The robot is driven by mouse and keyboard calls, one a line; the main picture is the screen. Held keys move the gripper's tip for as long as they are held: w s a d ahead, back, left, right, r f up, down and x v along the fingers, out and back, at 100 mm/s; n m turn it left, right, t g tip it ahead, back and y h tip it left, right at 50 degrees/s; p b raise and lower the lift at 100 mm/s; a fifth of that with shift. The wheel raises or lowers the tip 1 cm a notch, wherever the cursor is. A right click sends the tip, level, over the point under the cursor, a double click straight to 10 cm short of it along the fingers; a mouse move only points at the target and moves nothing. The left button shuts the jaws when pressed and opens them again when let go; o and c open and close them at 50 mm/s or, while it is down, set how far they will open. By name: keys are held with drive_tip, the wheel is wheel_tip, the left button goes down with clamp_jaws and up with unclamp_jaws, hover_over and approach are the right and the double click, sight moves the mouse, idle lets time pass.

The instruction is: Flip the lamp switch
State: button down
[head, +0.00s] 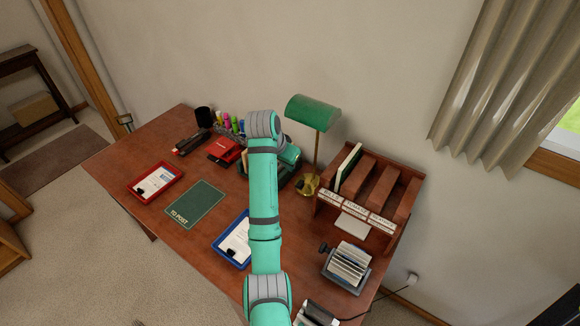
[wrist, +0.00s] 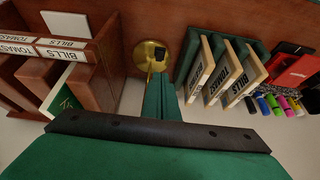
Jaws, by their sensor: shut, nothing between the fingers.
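The desk lamp has a green shade (head: 313,112) on a thin brass stem and a round brass base (head: 309,185) that stands on the desk. In the wrist view, the brass base (wrist: 147,61) carries a small black switch (wrist: 161,53). My gripper (wrist: 161,79) is shut and empty. Its green fingertips point at the lamp base, just below the switch in that view. I cannot tell whether they touch the base. In the head view my arm hides most of the gripper. I cannot tell whether the lamp is lit.
A wooden letter rack (head: 368,190) with labels stands right of the lamp. A green file holder (wrist: 202,48) with labelled dividers stands on the other side, close by. A rotary card file (head: 347,267), blue tray (head: 233,240), red tray (head: 155,183) and green mat (head: 195,204) lie on the desk.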

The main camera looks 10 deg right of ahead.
sight(302, 181)
drive_tip(key=shift+w+d+r, duration=0.2)
drive_tip(key=shift+d+r, duration=0.05)
drive_tip(key=shift+d, duration=0.1)
idle(0.3)
drive_tip(key=x, duration=1.4)
